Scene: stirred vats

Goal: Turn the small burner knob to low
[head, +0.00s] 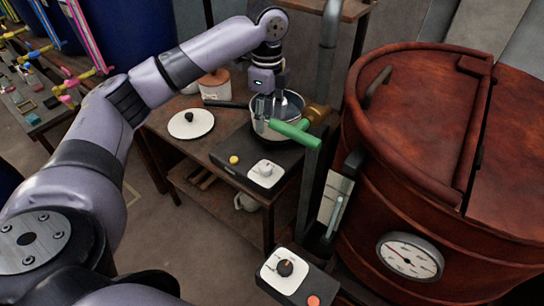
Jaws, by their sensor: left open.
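The small burner (235,160) is a dark box on the wooden table with a saucepan (292,103) on top. Its knob (265,169) is a small pale dial on a white square plate at the front, beside a yellow button (234,160). I cannot read the knob's setting. My left gripper (262,122) points down at the saucepan, behind and above the knob, and is apart from the knob. It is open, and I see nothing held in it. Its fingers partly hide the pan. My right gripper is not in view.
A green lever handle (296,132) on a brass valve crosses in front of the pan. The red-brown vat (420,170) with a gauge (410,256) stands at right. A second control box (284,268) has a black knob. A white lid (191,124) lies left on the table.

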